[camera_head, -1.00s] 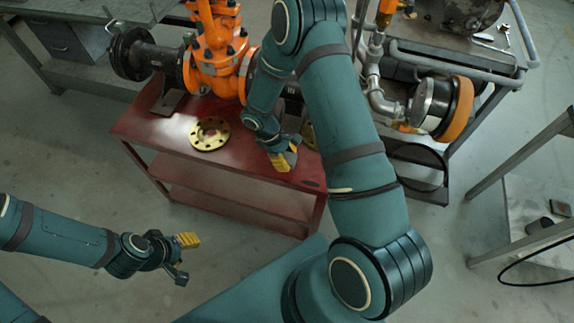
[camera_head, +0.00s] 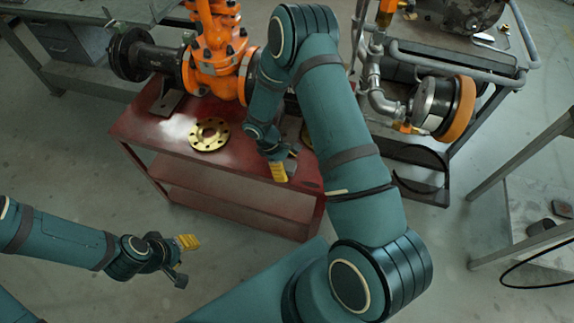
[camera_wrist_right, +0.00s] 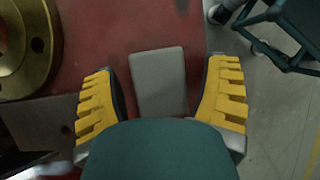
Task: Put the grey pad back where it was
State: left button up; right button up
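The grey pad (camera_wrist_right: 158,82) is a flat rectangle that looks to lie on the red table, seen in the right wrist view. My right gripper (camera_wrist_right: 160,98) is open, with one yellow finger on each side of the pad and a narrow gap showing at both sides. In the head view my right gripper (camera_head: 285,164) is low over the right part of the red table (camera_head: 235,168); the pad is mostly hidden there. My left gripper (camera_head: 186,260) is open and empty, over the floor left of the table.
A brass flange (camera_head: 209,146) lies on the table left of my right gripper; a brass ring also shows in the right wrist view. The orange valve (camera_head: 216,65) stands at the table's back. A cart with pipework and an orange-rimmed cylinder (camera_head: 432,103) stands to the right.

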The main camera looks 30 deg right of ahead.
jog(key=shift+r, duration=0.15)
jog(key=p+v, duration=0.2)
jog(key=v, duration=1)
jog(key=s+a+f+m+t+y, duration=0.4)
jog(key=s+a+m+y, duration=0.3)
jog(key=s+a, duration=0.7)
jog(key=m+t, duration=0.1)
jog(key=m, duration=0.1)
jog(key=shift+a+m+t, duration=0.2)
jog(key=shift+m+t, duration=0.1)
